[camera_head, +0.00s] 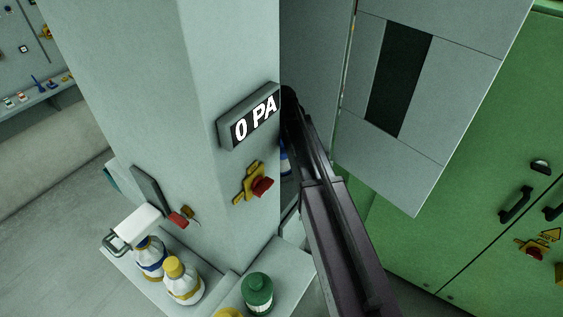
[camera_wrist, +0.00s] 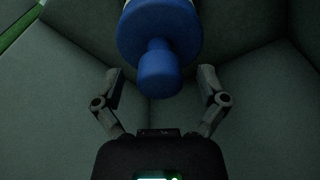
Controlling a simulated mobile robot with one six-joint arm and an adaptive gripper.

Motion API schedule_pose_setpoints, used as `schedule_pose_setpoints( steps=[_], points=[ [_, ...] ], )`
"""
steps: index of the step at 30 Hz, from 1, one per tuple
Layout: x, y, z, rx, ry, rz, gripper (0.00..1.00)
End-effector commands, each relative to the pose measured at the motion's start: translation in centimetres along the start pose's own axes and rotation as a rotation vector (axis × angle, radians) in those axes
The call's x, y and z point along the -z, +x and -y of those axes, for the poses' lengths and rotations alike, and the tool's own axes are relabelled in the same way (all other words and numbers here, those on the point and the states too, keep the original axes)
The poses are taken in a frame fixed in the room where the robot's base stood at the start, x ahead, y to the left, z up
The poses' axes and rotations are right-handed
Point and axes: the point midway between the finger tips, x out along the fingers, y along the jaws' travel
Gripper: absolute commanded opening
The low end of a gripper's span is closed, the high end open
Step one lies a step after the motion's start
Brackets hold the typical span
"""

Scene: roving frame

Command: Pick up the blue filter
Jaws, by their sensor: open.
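The blue filter (camera_wrist: 158,40) shows at the top middle of the wrist view. It has a wide blue round part with a narrower blue knob (camera_wrist: 158,75) toward me, and a pale band at the top edge of the picture. My gripper (camera_wrist: 160,78) is open, its two fingers spread left and right of the knob with gaps on both sides. I cannot tell whether the fingertips are level with the knob in depth. In the head view only a small blue sliver (camera_head: 285,160) shows beside my dark arm, which reaches into the grey cabinet; the gripper is hidden there.
Grey walls (camera_wrist: 60,60) close around the filter in the wrist view. In the head view, a grey cabinet door (camera_head: 470,85) hangs open at right. A "0 PA" display (camera_head: 250,118), a red-yellow switch (camera_head: 255,184) and several bottles (camera_head: 183,280) are on the left. Green cabinets (camera_head: 480,200) stand at right.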

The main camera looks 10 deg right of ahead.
Motion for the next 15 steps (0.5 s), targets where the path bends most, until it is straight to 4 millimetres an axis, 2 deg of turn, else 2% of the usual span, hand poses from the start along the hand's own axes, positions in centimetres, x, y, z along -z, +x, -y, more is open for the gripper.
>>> schedule_pose_setpoints(
  steps=[1, 6, 15],
  points=[
    [-0.02, 0.78, -0.01, 0.000, 0.000, 0.000, 0.92],
    [-0.01, 1.54, -0.02, 0.000, 0.000, 0.000, 0.92],
    [0.00, 1.63, -0.05, 0.000, 0.001, 0.000, 0.92]
  ],
)
